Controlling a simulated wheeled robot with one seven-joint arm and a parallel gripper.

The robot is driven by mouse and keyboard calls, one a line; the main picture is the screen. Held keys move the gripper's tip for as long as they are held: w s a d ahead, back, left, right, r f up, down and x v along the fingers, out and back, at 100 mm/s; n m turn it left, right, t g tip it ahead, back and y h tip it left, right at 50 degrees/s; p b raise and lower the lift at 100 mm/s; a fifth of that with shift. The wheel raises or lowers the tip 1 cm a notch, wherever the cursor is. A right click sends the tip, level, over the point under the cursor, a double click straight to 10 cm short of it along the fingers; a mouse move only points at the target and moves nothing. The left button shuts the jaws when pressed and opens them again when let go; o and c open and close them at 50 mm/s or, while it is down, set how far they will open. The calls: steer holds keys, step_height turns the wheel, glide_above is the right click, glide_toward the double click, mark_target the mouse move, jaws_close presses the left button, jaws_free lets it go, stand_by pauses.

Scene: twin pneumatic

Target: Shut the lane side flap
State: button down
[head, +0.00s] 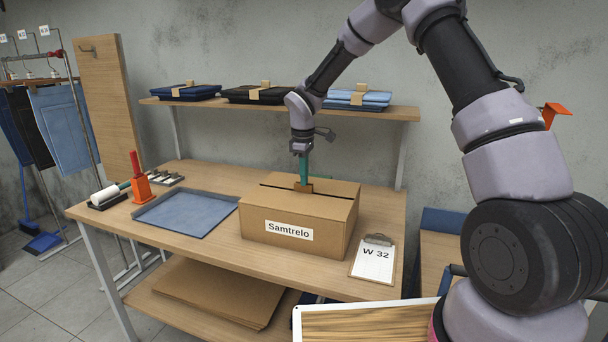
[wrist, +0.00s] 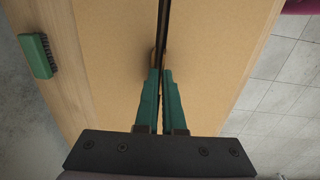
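A brown cardboard box (head: 340,222) with a "Samtrelo" label stands on the wooden table. Its two top flaps lie about flat, with a dark narrow gap between them; in the wrist view one flap (wrist: 110,50) is left of the gap and the other (wrist: 215,60) right of it. I cannot tell which is the lane side flap. My gripper (head: 303,183) points down at the gap from above. Its green fingers (wrist: 161,75) are close together. A small brown piece shows at the fingertips; I cannot tell whether it is gripped. The box's inside is hidden.
A blue tray (head: 187,213) lies left of the box, and a clipboard (head: 373,260) marked "W 32" lies right of it. An orange holder (head: 142,190) stands farther left. A shelf (head: 385,112) with folded clothes runs behind. A green brush (wrist: 37,56) lies beside the box.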

steer(key=shift+s+d+f, duration=0.15)
steer(key=shift+s+f, duration=0.1)
steer(key=shift+f, duration=0.35)
steer(key=shift+w+r, duration=0.25)
steer(key=shift+r, duration=0.9)
step_height(320, 180, up, 10)
steer(key=f, duration=0.1)
steer(key=s+d+r+m+t, duration=0.2)
steer(key=s+d+r+m, duration=0.5)
steer(key=s+d+r, duration=0.65)
steer(key=s+d+r+m+t+y, duration=0.1)
steer(key=s+d+r+m+t, duration=0.1)
steer(key=s+m, duration=0.3)
steer(key=s+d+r+m+t+y, duration=0.1)
steer(key=s+d+m, duration=0.4)
steer(key=s, duration=0.7)
steer(key=shift+s+r+m+t, duration=0.35)
steer(key=shift+r+t, duration=0.35)
steer(key=shift+r, duration=0.25)
